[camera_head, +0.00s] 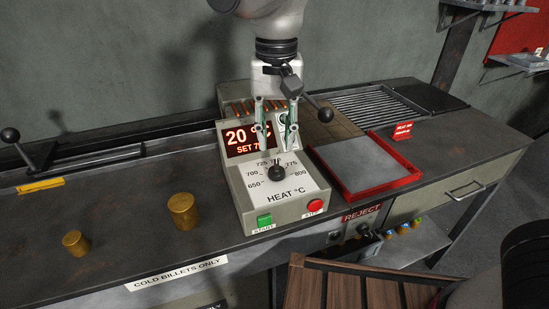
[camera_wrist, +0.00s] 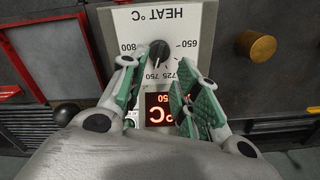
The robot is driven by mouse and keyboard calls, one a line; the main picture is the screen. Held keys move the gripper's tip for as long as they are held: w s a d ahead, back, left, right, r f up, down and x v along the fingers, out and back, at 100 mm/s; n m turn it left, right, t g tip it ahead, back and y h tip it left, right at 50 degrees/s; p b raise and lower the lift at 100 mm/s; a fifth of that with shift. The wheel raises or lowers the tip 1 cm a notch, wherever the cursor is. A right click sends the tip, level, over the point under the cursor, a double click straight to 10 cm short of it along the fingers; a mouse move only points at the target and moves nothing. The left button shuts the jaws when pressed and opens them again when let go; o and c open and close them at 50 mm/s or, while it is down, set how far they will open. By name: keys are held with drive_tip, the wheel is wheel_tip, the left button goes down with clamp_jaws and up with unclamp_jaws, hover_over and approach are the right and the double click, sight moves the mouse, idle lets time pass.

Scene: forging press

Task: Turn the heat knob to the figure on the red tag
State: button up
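The heat knob (camera_head: 277,173) is a round black knob on the white dial face of the control box (camera_head: 254,200), with marks from 650 to 800. In the wrist view the knob (camera_wrist: 160,50) shows upside down beyond my fingertips, its light pointer line near the 750 side. The display (camera_head: 250,138) reads 20 °C and a SET figure starting with 7, partly covered by a finger. My gripper (camera_head: 277,140) is open and empty, fingers pointing down, above and behind the knob, apart from it. The red tag (camera_head: 403,131) stands behind the tray; its figure is too small to read.
A green start button (camera_head: 264,221) and a red stop button (camera_head: 314,206) sit below the dial. A red-rimmed reject tray (camera_head: 383,185) is right of the box. Two brass billets (camera_head: 183,210) stand left. A black ball-ended lever (camera_head: 325,114) is close right of my gripper.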

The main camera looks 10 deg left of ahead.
sight(277, 164)
wheel_tip(277, 164, down, 7)
drive_tip(key=shift+r, duration=0.15)
drive_tip(key=shift+c, duration=0.3)
clamp_jaws()
